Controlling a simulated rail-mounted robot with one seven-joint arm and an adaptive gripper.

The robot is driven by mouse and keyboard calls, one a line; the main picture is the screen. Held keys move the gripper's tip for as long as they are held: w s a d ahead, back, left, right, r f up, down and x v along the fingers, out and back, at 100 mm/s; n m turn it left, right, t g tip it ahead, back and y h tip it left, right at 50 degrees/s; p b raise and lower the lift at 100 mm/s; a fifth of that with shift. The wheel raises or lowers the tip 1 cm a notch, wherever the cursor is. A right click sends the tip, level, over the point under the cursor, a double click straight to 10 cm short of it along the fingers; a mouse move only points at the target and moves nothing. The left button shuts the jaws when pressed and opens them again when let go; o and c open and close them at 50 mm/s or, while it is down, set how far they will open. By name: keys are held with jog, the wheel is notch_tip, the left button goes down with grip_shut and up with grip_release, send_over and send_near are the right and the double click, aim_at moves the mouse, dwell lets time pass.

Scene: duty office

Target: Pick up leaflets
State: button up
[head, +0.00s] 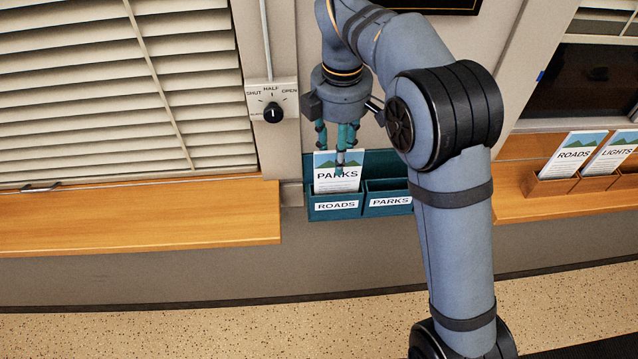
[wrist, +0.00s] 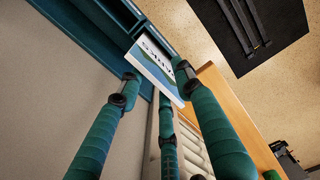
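A white leaflet (head: 325,185) marked PARKS, with a green and blue picture at its top, stands upright in the left pocket, labelled ROADS, of a teal wall rack (head: 335,207). The right pocket, labelled PARKS, shows no leaflet, though my arm hides part of it. My gripper (head: 338,158) points down at the leaflet's top, with one finger in front of it. In the wrist view the leaflet (wrist: 153,68) lies beyond and between the spread teal fingertips of my gripper (wrist: 157,82). The fingers look open; contact with the leaflet is unclear.
A dial (head: 272,112) marked SHUT, HALF and OPEN is on the wall beside the blinds (head: 100,90). A wooden sill (head: 140,218) juts out at left. At right, wooden holders (head: 550,186) hold ROADS (head: 570,157) and LIGHTS (head: 608,155) leaflets.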

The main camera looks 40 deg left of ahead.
aim_at(337, 183)
jog(key=shift+w+d+f, duration=0.5)
jog(key=shift+w+d, duration=0.2)
jog(key=shift+d, duration=0.1)
jog(key=shift+w+d+f, duration=0.15)
jog(key=shift+f, duration=0.1)
jog(key=f, duration=0.3)
jog(key=a+f, duration=0.1)
jog(key=f, duration=0.1)
jog(key=shift+s+a+p, duration=0.1)
jog(key=shift+s+p, duration=0.3)
jog(key=shift+w, duration=0.15)
jog(key=c, duration=0.4)
grip_shut()
